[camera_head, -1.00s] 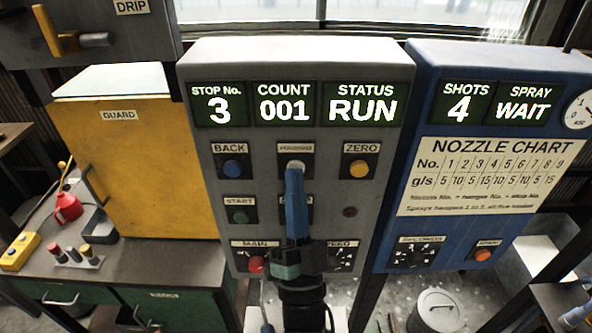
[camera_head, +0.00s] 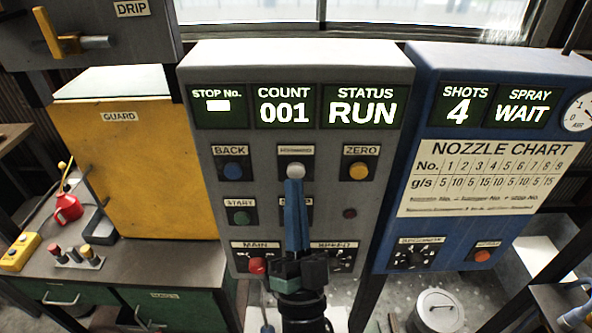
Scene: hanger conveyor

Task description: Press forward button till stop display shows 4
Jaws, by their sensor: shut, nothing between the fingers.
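The grey control panel (camera_head: 398,75) stands upright in front of me. Its stop number display (camera_head: 218,106) shows a blank light bar, with no readable digit. The count display reads 001 and the status display reads RUN. The forward button (camera_head: 296,171) is pale and round, under a blurred label in the middle of the top button row. My gripper (camera_head: 294,183) is shut and empty, its blue fingers pointing up with the tips just below the forward button. I cannot tell whether they touch it. My fingers cover part of the button and label below.
The back button (camera_head: 233,170) is blue, left of the forward button; the yellow zero button (camera_head: 359,171) is right. A green start button (camera_head: 240,217) and red main knob (camera_head: 258,266) are lower left. A blue spray panel (camera_head: 412,150) stands at right, reading shots 4, WAIT.

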